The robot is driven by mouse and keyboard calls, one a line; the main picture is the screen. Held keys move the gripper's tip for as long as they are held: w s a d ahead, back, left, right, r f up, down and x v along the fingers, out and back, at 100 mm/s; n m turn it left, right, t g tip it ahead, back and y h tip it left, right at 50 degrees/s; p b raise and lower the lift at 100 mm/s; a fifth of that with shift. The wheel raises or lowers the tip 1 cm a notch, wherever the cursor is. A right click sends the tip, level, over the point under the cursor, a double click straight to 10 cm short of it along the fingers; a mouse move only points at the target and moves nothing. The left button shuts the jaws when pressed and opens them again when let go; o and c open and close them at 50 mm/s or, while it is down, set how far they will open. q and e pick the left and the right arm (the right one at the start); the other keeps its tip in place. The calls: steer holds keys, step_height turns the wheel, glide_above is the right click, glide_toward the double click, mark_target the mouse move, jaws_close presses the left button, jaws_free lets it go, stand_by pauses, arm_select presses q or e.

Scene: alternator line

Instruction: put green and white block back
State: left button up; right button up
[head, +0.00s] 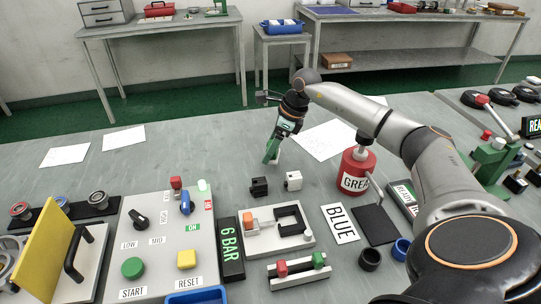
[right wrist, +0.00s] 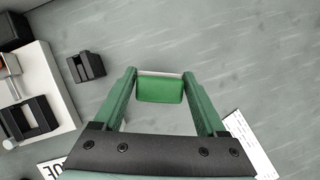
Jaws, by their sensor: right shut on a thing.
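My right gripper (head: 272,152) is above the middle of the grey table and points down. In the right wrist view its two green fingers (right wrist: 160,80) are shut on the green and white block (right wrist: 160,90), gripping it by its sides. The block shows a green face with a thin white strip along its far edge. In the head view the block is mostly hidden by the fingers. I cannot tell whether it touches the table. My left gripper is out of view.
A black block (head: 259,187) and a white block (head: 292,181) stand just in front of the gripper. Nearer are a white plate with a black bracket (head: 293,218), a rail with small blocks (head: 300,269) and a control panel (head: 160,245).

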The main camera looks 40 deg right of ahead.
steer(key=shift+f, duration=1.6)
steer(key=shift+f, duration=0.2)
steer(key=o, duration=1.1)
steer(key=shift+o, duration=0.2)
steer(key=shift+r, duration=0.1)
steer(key=shift+r+p, duration=0.25)
steer(key=shift+p, duration=0.1)
steer(key=v, duration=1.1)
steer(key=shift+r+b, duration=0.35)
steer(key=shift+b, duration=0.1)
steer(key=shift+d, duration=0.15)
